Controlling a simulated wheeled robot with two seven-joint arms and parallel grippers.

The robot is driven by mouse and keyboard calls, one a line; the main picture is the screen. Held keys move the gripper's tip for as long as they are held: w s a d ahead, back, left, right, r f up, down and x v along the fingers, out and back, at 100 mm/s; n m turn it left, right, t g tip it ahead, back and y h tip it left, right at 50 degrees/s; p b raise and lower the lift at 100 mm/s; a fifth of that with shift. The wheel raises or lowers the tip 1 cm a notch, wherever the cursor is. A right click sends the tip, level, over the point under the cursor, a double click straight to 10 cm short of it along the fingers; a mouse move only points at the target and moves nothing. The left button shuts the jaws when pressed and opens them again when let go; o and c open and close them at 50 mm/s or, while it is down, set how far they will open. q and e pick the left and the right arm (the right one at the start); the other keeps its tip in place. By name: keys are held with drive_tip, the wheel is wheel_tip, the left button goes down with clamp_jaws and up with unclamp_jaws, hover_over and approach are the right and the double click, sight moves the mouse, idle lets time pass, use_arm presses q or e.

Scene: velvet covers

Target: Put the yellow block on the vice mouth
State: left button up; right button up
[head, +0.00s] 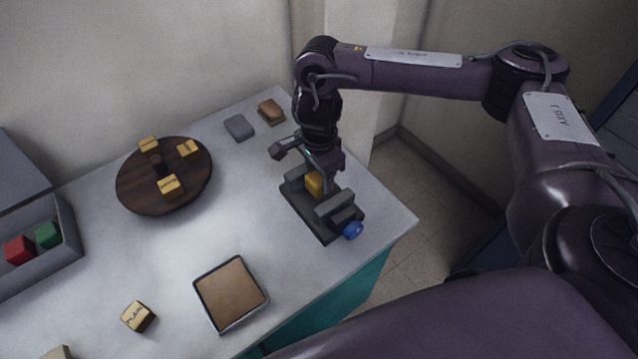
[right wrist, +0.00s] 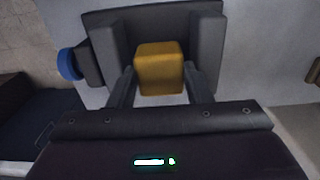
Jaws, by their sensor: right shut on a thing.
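The yellow block (head: 314,184) is between the fingers of my right gripper (head: 318,178), at the dark grey vice (head: 325,232). In the right wrist view the yellow block (right wrist: 160,68) sits between the two fingers of my right gripper (right wrist: 160,88), which is shut on it. The vice (right wrist: 205,45) lies behind and around the block there, with a jaw on each side. Whether the block touches the vice bed is hard to tell. The vice's blue knob (head: 353,230) also shows in the right wrist view (right wrist: 67,64). My left gripper is not in view.
A round dark wooden board (head: 135,195) holds several yellow lettered blocks. A grey bin (head: 72,243) at the left holds a red (head: 18,250) and a green block (head: 48,234). A tan-topped tray (head: 230,294) and a loose lettered block (head: 138,316) lie in front. The table's middle is clear.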

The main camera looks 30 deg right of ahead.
sight(319, 177)
wheel_tip(319, 177, down, 3)
drive_tip(key=shift+s+r+b, duration=0.1)
drive_tip(key=shift+r+b, duration=0.05)
drive_tip(key=shift+b, duration=0.2)
drive_tip(key=shift+f, duration=0.2)
drive_tip(key=shift+f, duration=0.15)
drive_tip(key=o, duration=0.8)
drive_tip(key=shift+r, duration=0.45)
wheel_tip(319, 177, up, 12)
drive_tip(key=p, duration=0.3)
drive_tip(key=shift+f, duration=0.25)
drive_tip(key=shift+f, duration=0.1)
